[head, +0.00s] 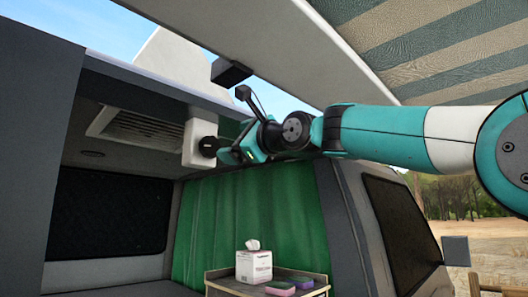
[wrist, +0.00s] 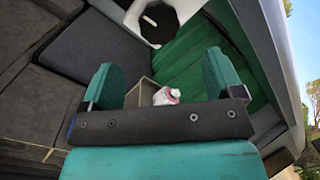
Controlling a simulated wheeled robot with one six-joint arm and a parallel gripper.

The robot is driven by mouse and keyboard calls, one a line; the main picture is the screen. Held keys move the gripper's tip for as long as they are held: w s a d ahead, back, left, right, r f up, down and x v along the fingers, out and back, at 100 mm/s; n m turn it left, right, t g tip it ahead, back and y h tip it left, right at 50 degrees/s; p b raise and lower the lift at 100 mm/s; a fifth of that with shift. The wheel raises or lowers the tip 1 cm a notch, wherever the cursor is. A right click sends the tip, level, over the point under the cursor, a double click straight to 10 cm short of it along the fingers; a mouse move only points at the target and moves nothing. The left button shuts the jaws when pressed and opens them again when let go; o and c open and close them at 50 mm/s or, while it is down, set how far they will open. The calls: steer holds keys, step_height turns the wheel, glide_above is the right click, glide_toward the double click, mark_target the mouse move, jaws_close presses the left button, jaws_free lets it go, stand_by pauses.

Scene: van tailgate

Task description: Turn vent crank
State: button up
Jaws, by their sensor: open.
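The vent crank is a black knob (head: 209,146) on a white housing (head: 197,143) under the van's roof edge. In the wrist view the black knob (wrist: 157,24) shows at the top centre, with white around it. My gripper (head: 227,153) is just right of the knob in the head view, pointing at it. In the wrist view my gripper (wrist: 162,82) has its two teal fingers spread, with nothing between them. The knob lies beyond the fingertips there. Whether a fingertip touches the knob in the head view is hard to tell.
A slatted vent (head: 144,130) is in the ceiling left of the housing. A green curtain (head: 250,215) hangs below my gripper. A tissue box (head: 254,265) and sponges (head: 280,288) sit on a small table. A striped awning (head: 440,50) is above my arm.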

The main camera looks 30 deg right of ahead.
steer(key=r+b+v, duration=0.1)
steer(key=b+v, duration=0.1)
steer(key=v, duration=0.5)
steer(key=shift+s+d+f, duration=0.15)
steer(key=shift+s+f, duration=0.2)
steer(key=shift+f, duration=0.1)
steer(key=shift+f, duration=0.1)
steer(key=s+a+f+n+g+b, duration=0.1)
steer(key=a+f+n+g, duration=0.25)
steer(key=f, duration=0.65)
steer(key=s+a+f+n+g+b, duration=0.1)
steer(key=a+f+n+g, duration=0.3)
steer(key=f, duration=0.6)
steer(key=s+a+f+n+g+b, duration=0.1)
steer(key=f+n+g, duration=0.1)
steer(key=f+n, duration=0.5)
steer(key=s+f+n+g+h+b, duration=0.1)
steer(key=s+f+n+g, duration=0.3)
steer(key=f, duration=0.9)
steer(key=s+a+f+n+g+h+b, duration=0.1)
steer(key=s+f+n+g, duration=0.4)
steer(key=s+f+n, duration=0.5)
steer(key=s+f, duration=0.3)
steer(key=s, duration=0.2)
steer(key=shift+a+f, duration=0.3)
steer(key=shift+s, duration=0.1)
